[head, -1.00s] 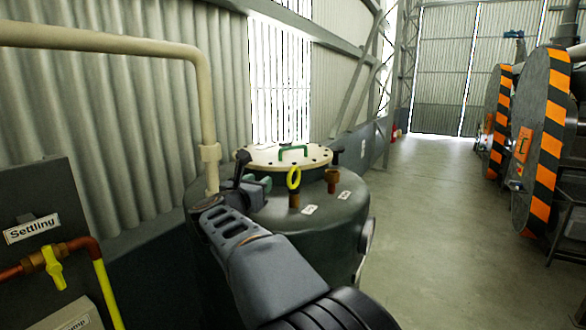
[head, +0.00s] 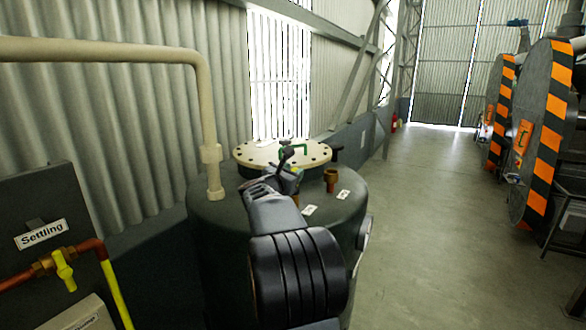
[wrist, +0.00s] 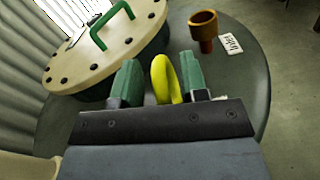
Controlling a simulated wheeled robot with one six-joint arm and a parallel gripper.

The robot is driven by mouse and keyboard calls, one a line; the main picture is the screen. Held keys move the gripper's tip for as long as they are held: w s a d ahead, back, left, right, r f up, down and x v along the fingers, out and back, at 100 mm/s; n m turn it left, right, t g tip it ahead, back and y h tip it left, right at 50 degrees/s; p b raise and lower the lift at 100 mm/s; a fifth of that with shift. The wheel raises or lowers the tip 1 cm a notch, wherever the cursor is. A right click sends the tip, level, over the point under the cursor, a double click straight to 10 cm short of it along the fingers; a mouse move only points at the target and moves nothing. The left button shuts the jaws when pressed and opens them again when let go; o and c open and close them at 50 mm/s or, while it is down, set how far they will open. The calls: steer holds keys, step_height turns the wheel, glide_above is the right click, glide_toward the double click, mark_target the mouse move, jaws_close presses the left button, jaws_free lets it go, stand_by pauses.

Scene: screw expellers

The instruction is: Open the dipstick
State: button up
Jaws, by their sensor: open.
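The dipstick shows as a yellow ring handle (wrist: 158,76) in the wrist view, standing up from the tank top. My gripper (wrist: 160,78) is open, with one green finger on each side of the ring. A gap shows between the ring and the left finger; the ring looks close to the right finger, and I cannot tell if they touch. The ring's lower part is hidden behind my gripper body. In the head view my gripper (head: 287,172) is over the tank top and hides most of the dipstick.
The dark tank (head: 225,220) carries a bolted cream lid (head: 252,154) with a green handle (wrist: 108,27). A brown open pipe (wrist: 203,30) stands by a white label (wrist: 232,43). A beige pipe (head: 207,110) rises at left. Floor (head: 430,220) at right is clear.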

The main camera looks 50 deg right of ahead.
steer(key=shift+d, duration=0.4)
steer(key=shift+c, duration=0.5)
jaws_close()
